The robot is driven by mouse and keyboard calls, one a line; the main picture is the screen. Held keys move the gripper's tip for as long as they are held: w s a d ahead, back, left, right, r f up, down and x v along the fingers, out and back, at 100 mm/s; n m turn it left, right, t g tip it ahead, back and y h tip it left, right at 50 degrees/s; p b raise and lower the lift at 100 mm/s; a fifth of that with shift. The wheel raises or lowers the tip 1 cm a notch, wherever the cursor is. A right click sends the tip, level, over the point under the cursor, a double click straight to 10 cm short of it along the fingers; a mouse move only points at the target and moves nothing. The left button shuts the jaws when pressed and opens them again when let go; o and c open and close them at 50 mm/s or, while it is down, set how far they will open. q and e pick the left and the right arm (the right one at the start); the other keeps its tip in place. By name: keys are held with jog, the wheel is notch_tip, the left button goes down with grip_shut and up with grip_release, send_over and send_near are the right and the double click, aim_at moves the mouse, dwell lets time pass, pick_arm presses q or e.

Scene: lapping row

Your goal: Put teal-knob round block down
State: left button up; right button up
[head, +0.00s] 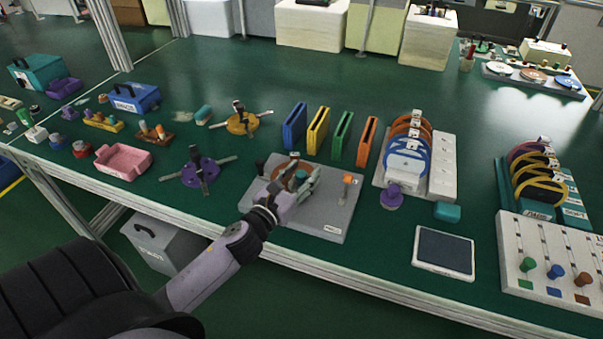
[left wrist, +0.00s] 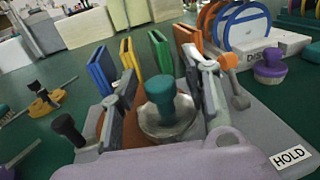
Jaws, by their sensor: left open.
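The teal-knob round block (left wrist: 165,122) has a silver round base and a dark teal knob (left wrist: 160,88). In the left wrist view it stands upright between the two fingers of my left gripper (left wrist: 163,78). The fingers are open, one on each side, and seem apart from the knob. In the head view my left gripper (head: 303,183) is low over a grey base plate (head: 325,222) and mostly hides the block. The plate carries a HOLD label (left wrist: 290,157) at its front right. Whether the block touches the plate is hidden. My right gripper is not in view.
A black-knobbed post (left wrist: 70,130) and an orange-topped post (head: 347,184) stand on the plate beside my gripper. Blue, yellow, green and orange upright slots (head: 318,130) stand behind. A purple knob (head: 391,196) and a dark tablet (head: 444,250) lie right. Green table is clear behind the slots.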

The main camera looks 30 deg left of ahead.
pick_arm(q)
jog(key=shift+r, duration=0.1)
jog(key=shift+s, duration=0.15)
jog(key=s+b, duration=0.2)
jog(key=s, duration=0.9)
jog(key=shift+s+d, duration=0.25)
jog(key=shift+s, duration=0.1)
